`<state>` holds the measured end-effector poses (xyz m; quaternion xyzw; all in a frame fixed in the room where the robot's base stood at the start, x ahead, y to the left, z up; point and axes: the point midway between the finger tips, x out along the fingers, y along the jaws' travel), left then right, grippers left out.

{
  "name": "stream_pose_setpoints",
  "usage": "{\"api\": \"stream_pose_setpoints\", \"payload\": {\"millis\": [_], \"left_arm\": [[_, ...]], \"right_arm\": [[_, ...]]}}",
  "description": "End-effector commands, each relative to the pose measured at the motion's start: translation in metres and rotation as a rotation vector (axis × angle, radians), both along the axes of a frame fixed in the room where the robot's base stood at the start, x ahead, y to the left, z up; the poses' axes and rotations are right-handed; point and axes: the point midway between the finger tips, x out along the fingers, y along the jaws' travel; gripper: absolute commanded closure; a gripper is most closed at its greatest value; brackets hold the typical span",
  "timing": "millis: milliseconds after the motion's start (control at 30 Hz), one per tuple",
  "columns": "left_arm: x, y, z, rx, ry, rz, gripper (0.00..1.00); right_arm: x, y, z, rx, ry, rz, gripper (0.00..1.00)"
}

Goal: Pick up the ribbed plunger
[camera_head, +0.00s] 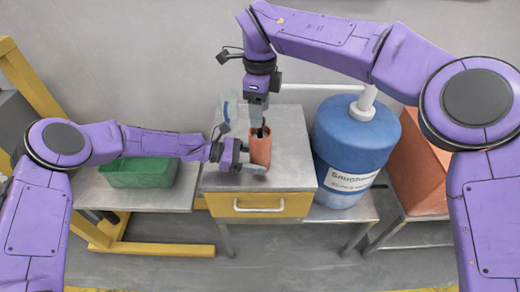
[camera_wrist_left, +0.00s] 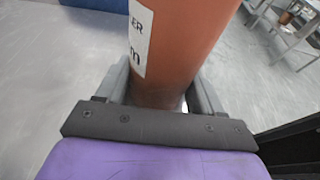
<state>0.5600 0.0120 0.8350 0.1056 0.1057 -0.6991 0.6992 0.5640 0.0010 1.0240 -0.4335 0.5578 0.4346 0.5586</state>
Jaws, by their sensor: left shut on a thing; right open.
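An orange cylinder (camera_head: 261,152) stands upright on the grey top of a small cabinet. My left gripper (camera_head: 252,162) is shut around its lower part. In the left wrist view the cylinder (camera_wrist_left: 180,45) fills the space between the fingers, and a white label shows on its side. My right gripper (camera_head: 258,118) is open and points straight down at the cylinder's mouth from above. A small dark piece (camera_head: 261,131) shows at the mouth under the fingers. I cannot tell whether it is the ribbed plunger or a fingertip. No ribbing can be made out.
The cabinet (camera_head: 290,150) has a yellow drawer. A clear item with a blue part (camera_head: 226,110) stands behind left of the cylinder. A blue drum (camera_head: 350,145) stands to the right, with an orange box (camera_head: 415,165) beyond. A green tray (camera_head: 140,173) lies on the left table.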

Motion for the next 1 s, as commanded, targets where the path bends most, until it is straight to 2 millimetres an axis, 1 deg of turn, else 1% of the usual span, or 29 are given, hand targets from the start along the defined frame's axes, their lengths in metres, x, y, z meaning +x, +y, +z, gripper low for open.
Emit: {"api": "stream_pose_setpoints", "payload": {"millis": [33,100,200,433,467,500,567,600,633,867,967,1000], "left_arm": [[0.0,0.0,0.0,0.0,0.0,0.0,0.5],[0.0,0.0,0.0,0.0,0.0,0.0,0.5],[0.0,0.0,0.0,-0.001,0.0,0.0,0.5],[0.0,0.0,0.0,0.0,0.0,0.0,0.5],[0.0,0.0,0.0,0.0,0.0,0.0,0.5],[0.0,0.0,0.0,0.0,0.0,0.0,0.5],[0.0,0.0,0.0,0.0,0.0,0.0,0.5],[0.0,0.0,0.0,0.0,0.0,0.0,0.5],[0.0,0.0,0.0,0.0,0.0,0.0,0.5],[0.0,0.0,0.0,0.0,0.0,0.0,0.5],[0.0,0.0,0.0,0.0,0.0,0.0,0.5],[0.0,0.0,0.0,0.0,0.0,0.0,0.5]], "right_arm": [[-0.003,0.0,-0.01,-0.002,0.003,0.002,0.42],[-0.004,0.0,-0.022,-0.002,0.003,0.0,0.42],[-0.003,0.0,-0.033,-0.002,0.001,-0.001,0.42],[-0.003,0.0,-0.035,-0.001,-0.001,-0.001,0.42],[-0.003,0.0,-0.035,-0.001,-0.001,-0.001,0.51],[-0.003,0.0,-0.035,-0.001,-0.001,-0.001,0.64],[-0.003,0.0,-0.034,-0.001,-0.001,-0.001,0.84],[-0.003,0.0,-0.034,-0.001,-0.001,-0.001,0.97],[-0.003,0.0,-0.034,-0.001,-0.001,-0.001,1.0],[-0.003,0.0,-0.034,-0.001,-0.001,-0.001,1.0],[-0.003,0.0,-0.028,-0.001,-0.002,-0.001,1.0],[-0.002,0.0,-0.023,-0.001,-0.004,-0.002,1.0]]}}
